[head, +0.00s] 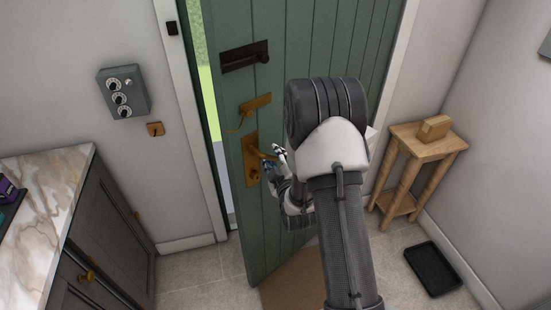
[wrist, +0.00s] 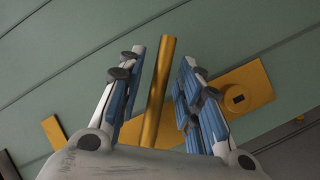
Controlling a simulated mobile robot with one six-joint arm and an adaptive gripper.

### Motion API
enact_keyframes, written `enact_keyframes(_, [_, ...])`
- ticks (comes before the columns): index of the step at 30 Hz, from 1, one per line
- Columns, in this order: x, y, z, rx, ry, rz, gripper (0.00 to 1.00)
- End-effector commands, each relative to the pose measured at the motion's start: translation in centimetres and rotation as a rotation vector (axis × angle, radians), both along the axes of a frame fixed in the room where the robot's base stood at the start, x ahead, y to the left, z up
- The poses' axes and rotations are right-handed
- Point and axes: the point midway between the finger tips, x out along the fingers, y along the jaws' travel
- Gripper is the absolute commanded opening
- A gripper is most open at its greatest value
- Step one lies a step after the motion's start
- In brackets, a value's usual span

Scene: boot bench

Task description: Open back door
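The green back door (head: 325,40) stands ajar, with a strip of outdoors showing between its left edge and the frame. Its brass lever handle sits on a brass plate (head: 251,172) near that edge. My gripper (head: 275,160) is at the lever, its fingers partly hidden by my wrist. In the wrist view my gripper (wrist: 162,75) is open, with the brass lever (wrist: 158,90) between its two fingers. A gap shows on each side of the lever, so I see no clear grip. The green door (wrist: 75,55) fills the background there.
A brass latch (head: 255,103) and a dark bolt (head: 245,56) are above the handle. A marble-topped cabinet (head: 40,200) stands left. A wooden stool (head: 405,135) and black tray (head: 433,268) are right. A brown mat (head: 293,280) lies under the door.

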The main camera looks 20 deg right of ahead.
Motion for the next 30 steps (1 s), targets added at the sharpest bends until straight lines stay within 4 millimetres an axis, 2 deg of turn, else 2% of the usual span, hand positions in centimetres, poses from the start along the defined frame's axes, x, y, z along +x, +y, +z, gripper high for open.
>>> enact_keyframes(8, [-0.2, 0.0, 0.1, 0.0, -0.001, -0.001, 0.33])
enact_keyframes(11, [-1.2, 0.2, 0.2, 0.0, 0.001, -0.001, 0.33])
enact_keyframes(21, [-6.3, 1.3, 1.0, 0.001, 0.001, -0.002, 0.33])
enact_keyframes(30, [-7.3, 1.6, 1.2, 0.0, -0.001, -0.001, 0.33])
